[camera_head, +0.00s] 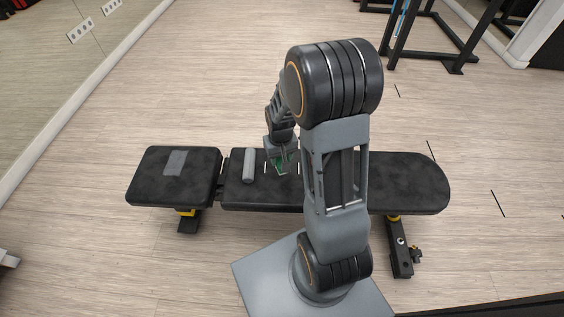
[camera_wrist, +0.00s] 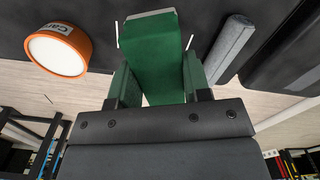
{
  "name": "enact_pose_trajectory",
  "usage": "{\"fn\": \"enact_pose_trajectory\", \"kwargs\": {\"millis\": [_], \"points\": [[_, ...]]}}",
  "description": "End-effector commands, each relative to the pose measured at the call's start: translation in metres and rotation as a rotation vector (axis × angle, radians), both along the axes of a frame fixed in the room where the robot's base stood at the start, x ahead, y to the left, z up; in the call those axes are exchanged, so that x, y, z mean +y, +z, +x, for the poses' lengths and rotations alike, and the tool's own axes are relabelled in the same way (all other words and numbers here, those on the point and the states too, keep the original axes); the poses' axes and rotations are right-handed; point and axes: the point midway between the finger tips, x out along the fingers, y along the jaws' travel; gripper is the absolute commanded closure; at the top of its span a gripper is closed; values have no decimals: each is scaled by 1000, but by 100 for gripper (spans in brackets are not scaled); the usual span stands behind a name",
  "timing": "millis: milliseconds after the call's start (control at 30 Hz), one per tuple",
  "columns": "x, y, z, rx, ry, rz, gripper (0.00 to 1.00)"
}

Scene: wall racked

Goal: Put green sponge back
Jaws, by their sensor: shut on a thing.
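My gripper (camera_head: 281,158) is over the middle of the black bench pad (camera_head: 415,180) in the head view, shut on the green sponge (camera_head: 283,167). In the wrist view the sponge (camera_wrist: 153,60) is a dark green block between the two fingers, its far end toward the bench. Two short thin white marks lie on the pad, one on each side of the sponge. I cannot tell whether the sponge touches the pad.
A grey bar (camera_head: 248,165) lies on the pad just left of my gripper. A flat grey patch (camera_head: 175,162) is on the separate left pad. In the wrist view a round white thing with an orange rim (camera_wrist: 58,50) sits left of the sponge. Black rack legs (camera_head: 440,45) stand behind.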

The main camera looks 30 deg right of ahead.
Motion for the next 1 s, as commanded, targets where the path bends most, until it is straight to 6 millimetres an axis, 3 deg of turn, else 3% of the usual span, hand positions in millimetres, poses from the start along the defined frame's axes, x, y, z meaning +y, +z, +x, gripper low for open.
{"fn": "enact_pose_trajectory", "kwargs": {"millis": [133, 333, 633, 867, 1000], "points": [[-13, -29, 22, 3, 0, 0, 79], [-22, -49, 38, 0, 0, 0, 79], [-27, -59, 47, -1, 0, 0, 79], [-29, -87, 50, 2, 0, 0, 79], [-29, -90, 51, -1, 0, 0, 79]]}}
